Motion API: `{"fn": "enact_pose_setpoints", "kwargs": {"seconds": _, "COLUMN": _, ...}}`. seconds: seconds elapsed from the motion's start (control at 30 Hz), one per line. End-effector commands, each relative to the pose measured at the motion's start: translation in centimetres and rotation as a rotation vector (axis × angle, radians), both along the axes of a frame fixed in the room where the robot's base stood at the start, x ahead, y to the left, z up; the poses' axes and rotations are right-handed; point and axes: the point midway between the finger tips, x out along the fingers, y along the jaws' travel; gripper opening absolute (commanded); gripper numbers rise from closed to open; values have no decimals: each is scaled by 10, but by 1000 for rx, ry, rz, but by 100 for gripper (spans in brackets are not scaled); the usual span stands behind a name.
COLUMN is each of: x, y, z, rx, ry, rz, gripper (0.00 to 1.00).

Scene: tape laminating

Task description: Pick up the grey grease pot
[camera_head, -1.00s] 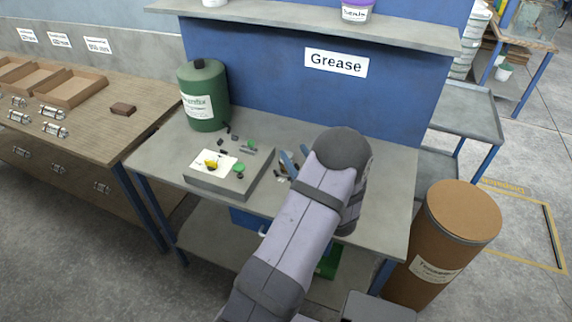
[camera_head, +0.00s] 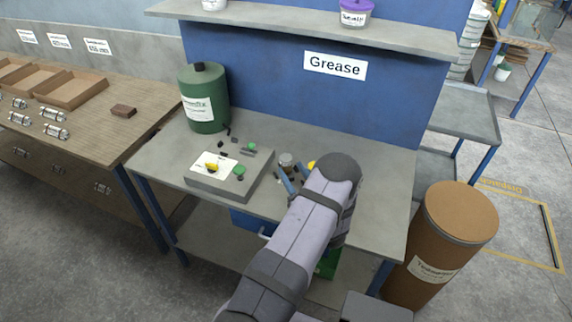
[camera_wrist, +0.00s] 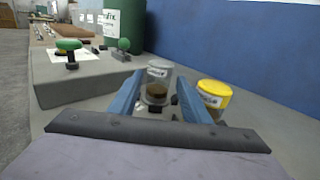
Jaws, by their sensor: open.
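The grey grease pot (camera_wrist: 158,72), pale with a white label, stands on the workbench in the wrist view. It also shows in the head view (camera_head: 286,160), just behind the fingertips. My gripper (camera_wrist: 160,79) has its two blue fingers apart, and the pot appears between and beyond their tips. The gripper also shows in the head view (camera_head: 289,179), low over the bench. Nothing is seen clamped in it. A brownish round part (camera_wrist: 156,92) shows low between the fingers; I cannot tell whether it belongs to the pot.
A yellow-lidded pot (camera_wrist: 212,97) stands close to the right finger. A grey block (camera_head: 203,185) with green and yellow parts is on the left. A green drum (camera_head: 203,112) stands behind it. The blue back panel (camera_head: 280,60) bounds the bench. Small dark parts lie nearby.

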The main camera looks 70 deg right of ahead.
Motion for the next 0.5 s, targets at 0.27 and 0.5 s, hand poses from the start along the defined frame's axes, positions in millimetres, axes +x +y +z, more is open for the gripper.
{"fn": "enact_pose_setpoints", "kwargs": {"seconds": 0.27, "x": 5, "y": -5, "z": 0, "rx": 2, "ry": -1, "rz": 0, "gripper": 43}}
{"fn": "enact_pose_setpoints", "kwargs": {"seconds": 0.5, "x": 20, "y": -18, "z": 1, "rx": 0, "ry": 0, "rz": 3, "gripper": 43}}
